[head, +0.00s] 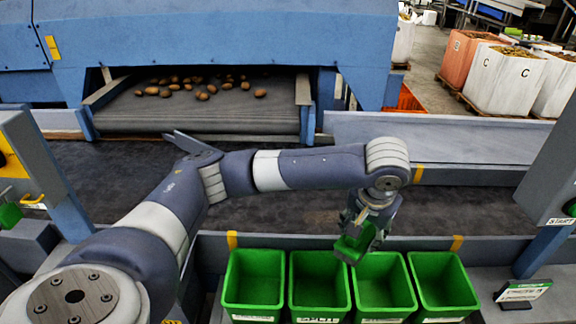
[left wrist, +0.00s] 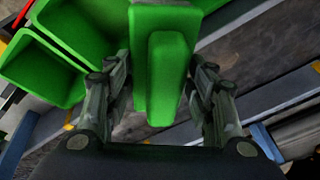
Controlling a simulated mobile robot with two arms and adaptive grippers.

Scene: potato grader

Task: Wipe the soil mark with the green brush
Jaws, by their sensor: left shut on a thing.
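My left gripper (head: 362,226) is shut on the green brush (head: 352,247). It holds the brush in the air over the back edge of the green bins, in front of the dark belt (head: 300,180). In the left wrist view the brush (left wrist: 166,75) sits between the two fingers of my left gripper (left wrist: 163,95), its green block filling the middle. I cannot make out a distinct soil mark on the belt; my arm covers part of it. My right gripper is not in view.
Several green bins (head: 253,312) stand in a row at the front, below the brush. A metal rail (head: 440,132) runs behind the belt. Potatoes (head: 202,96) lie on the feed conveyor (head: 200,120) at the back. A blue-grey post (head: 548,240) stands at the right.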

